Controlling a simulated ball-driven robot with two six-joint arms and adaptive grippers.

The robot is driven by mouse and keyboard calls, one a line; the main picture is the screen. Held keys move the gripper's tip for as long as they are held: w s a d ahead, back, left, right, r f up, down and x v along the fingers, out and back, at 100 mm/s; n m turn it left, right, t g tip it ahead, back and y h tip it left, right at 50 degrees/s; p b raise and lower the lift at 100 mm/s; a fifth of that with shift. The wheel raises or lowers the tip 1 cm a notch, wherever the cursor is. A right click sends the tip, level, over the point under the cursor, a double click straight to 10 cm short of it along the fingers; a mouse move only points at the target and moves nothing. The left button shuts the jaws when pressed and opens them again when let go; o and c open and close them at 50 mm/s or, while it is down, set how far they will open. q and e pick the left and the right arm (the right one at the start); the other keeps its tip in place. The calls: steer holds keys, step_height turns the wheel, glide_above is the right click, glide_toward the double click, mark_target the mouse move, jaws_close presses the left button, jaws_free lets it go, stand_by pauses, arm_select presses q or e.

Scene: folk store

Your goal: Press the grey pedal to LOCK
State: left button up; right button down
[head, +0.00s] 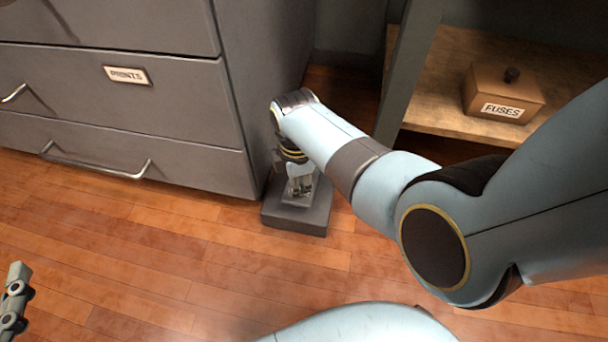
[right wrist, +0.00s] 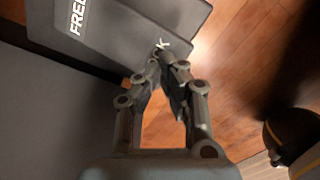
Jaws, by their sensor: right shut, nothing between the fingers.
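The grey pedal unit (head: 290,222) stands on the wooden floor against the corner of the grey cabinet. In the right wrist view its dark grey plate (right wrist: 120,30) carries the lettering FREE, partly cut off, and a letter K beside my fingertips; the rest of that word is hidden. My right gripper (head: 300,188) points down over the pedal unit, shut and empty. Its fingertips (right wrist: 168,58) meet at the plate's edge near the K; I cannot tell whether they touch it. Part of my left gripper (head: 14,300) shows at the left edge, away from the pedal; its jaws cannot be judged.
The grey drawer cabinet (head: 110,100), with a PRINTS label and metal handles, stands left of and behind the pedal. A wooden shelf (head: 440,105) at the right holds a brown FUSES box (head: 503,92). The floor in front of the pedal is clear.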

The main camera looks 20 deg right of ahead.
arm_select(q)
steer(key=shift+f, duration=0.15)
arm_select(e)
steer(key=shift+f, duration=0.1)
steer(key=shift+f+b, duration=1.05)
steer(key=shift+f, duration=0.55)
arm_select(q)
steer(key=shift+s+f, duration=0.25)
steer(key=shift+f, duration=0.95)
steer(key=shift+r, duration=0.1)
arm_select(e)
steer(key=shift+r, duration=0.1)
steer(key=shift+w+r+p, duration=0.1)
steer(key=shift+r+p, duration=0.45)
arm_select(q)
step_height(320, 180, up, 11)
steer(key=w+t+p, duration=0.1)
steer(key=w+p, duration=0.1)
steer(key=p, duration=0.5)
arm_select(e)
step_height(320, 180, up, 8)
steer(key=shift+f, duration=0.15)
